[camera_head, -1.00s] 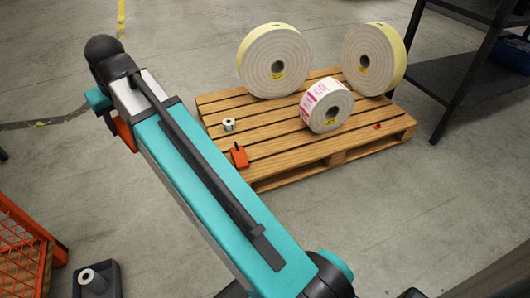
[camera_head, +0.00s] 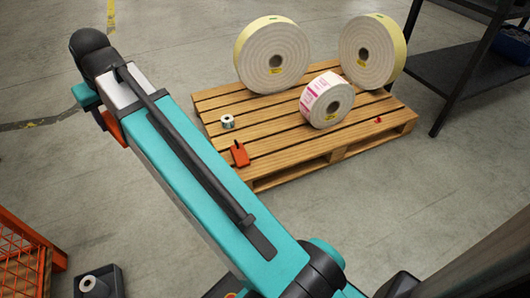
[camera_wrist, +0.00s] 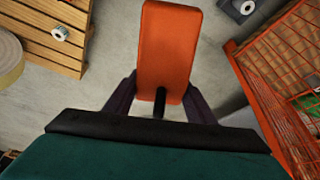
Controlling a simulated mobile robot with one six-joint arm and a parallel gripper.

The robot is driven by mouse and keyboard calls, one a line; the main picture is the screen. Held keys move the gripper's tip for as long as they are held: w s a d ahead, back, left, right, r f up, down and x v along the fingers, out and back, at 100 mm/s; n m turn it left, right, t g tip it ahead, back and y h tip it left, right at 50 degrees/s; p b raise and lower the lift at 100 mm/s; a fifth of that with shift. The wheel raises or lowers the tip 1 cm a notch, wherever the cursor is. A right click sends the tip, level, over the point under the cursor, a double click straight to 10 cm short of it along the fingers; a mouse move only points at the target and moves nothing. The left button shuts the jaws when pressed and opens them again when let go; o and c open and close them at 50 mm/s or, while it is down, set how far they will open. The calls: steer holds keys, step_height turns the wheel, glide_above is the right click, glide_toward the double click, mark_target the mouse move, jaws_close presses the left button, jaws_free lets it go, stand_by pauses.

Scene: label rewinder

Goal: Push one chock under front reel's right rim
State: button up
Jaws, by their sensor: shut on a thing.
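The front reel (camera_head: 328,103), white with pink printing and a dark core, stands on its edge on the wooden pallet (camera_head: 285,172). One orange chock (camera_head: 240,153) lies near the pallet's front left edge, apart from the reel. A small red thing (camera_head: 378,120) lies right of the reel; it is too small to identify. My gripper (camera_wrist: 161,88) is shut on another orange chock (camera_wrist: 168,45), between its dark fingers. In the head view this held chock (camera_head: 113,128) shows partly behind my arm, off the pallet's left side.
Two larger cream reels, left (camera_head: 272,55) and right (camera_head: 372,50), stand behind. A small white roll (camera_head: 227,121) sits on the pallet's left. A dark shelf (camera_head: 465,75) is at right. An orange mesh crate (camera_head: 22,255) and dark tray (camera_head: 112,281) are at lower left. Floor left of the pallet is clear.

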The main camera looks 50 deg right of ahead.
steer(key=shift+d, duration=0.1)
steer(key=w+d+f+m, duration=0.1)
steer(key=d+f, duration=1)
steer(key=d, duration=0.3)
steer(key=d+f, duration=1)
steer(key=d, duration=0.4)
steer(key=s+d+f+m, duration=0.1)
steer(key=s+d+f, duration=0.5)
steer(key=d+f, duration=0.1)
steer(key=s+d+f+h, duration=0.1)
steer(key=s+d+f, duration=0.4)
steer(key=d+f, duration=0.3)
steer(key=s+d+f+m, duration=0.1)
steer(key=s+d+f, duration=0.5)
steer(key=d+f, duration=0.2)
steer(key=shift+s+d+f+m, duration=0.1)
steer(key=shift+s+f+m, duration=0.05)
steer(key=shift+s+m, duration=0.15)
steer(key=shift+w, duration=0.15)
steer(key=w+d+b, duration=0.1)
steer(key=w, duration=0.2)
steer(key=w+d+f+b, duration=0.1)
steer(key=w, duration=0.3)
steer(key=w+d+b, duration=0.1)
steer(key=w+b, duration=0.1)
steer(key=w, duration=0.2)
steer(key=shift+d+f, duration=0.1)
steer(key=shift+f, duration=0.05)
steer(key=shift+w+d, duration=0.1)
steer(key=shift+w, duration=0.75)
